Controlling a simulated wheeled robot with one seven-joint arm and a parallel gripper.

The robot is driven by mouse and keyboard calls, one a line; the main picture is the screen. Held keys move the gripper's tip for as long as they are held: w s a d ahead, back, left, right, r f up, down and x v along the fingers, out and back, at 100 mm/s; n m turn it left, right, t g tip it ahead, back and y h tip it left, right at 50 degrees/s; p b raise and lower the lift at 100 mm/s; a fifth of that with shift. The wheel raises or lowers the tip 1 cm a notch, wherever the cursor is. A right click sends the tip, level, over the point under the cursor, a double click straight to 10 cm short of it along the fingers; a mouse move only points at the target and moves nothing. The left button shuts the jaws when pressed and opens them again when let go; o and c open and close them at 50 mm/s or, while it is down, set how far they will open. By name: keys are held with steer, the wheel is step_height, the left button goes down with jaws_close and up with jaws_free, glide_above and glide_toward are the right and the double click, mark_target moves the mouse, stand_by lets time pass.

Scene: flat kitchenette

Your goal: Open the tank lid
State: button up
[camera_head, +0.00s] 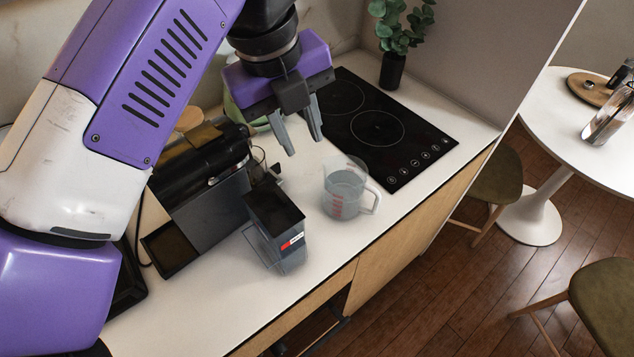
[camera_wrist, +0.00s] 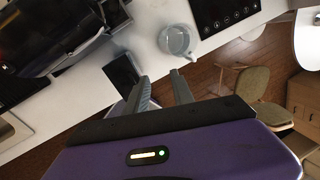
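The water tank (camera_head: 285,252) stands upright on the white counter, in front of the black coffee machine (camera_head: 205,185). It has clear grey walls and a red-and-white label. Its dark lid (camera_head: 274,204) looks shut. In the wrist view the tank (camera_wrist: 122,73) is just left of my fingers. My gripper (camera_head: 305,146) is open and empty, with its fingers pointing down. It hangs above the counter, behind the tank in the head view, clear of the lid. In the wrist view my gripper (camera_wrist: 160,76) shows a gap between its fingertips.
A clear measuring jug (camera_head: 345,192) holding liquid stands right of the tank. A black cooktop (camera_head: 375,127) and a potted plant (camera_head: 393,68) are further back. The counter's front edge is close to the tank. A round white table (camera_head: 566,130) stands at the right.

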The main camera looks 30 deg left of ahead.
mark_target(280, 195)
steer(key=s, duration=0.1)
steer(key=s+a+f+n+g, duration=0.1)
steer(key=s+a+n+g+y, duration=0.1)
steer(key=s, duration=0.1)
steer(key=shift+s+f, duration=0.1)
steer(key=shift+f, duration=0.1)
steer(key=shift+d+f+n, duration=0.15)
steer(key=shift+f+n, duration=0.15)
steer(key=shift+f, duration=0.1)
steer(key=shift+f+p, duration=0.85)
steer(key=shift+f, duration=2.65)
jaws_close()
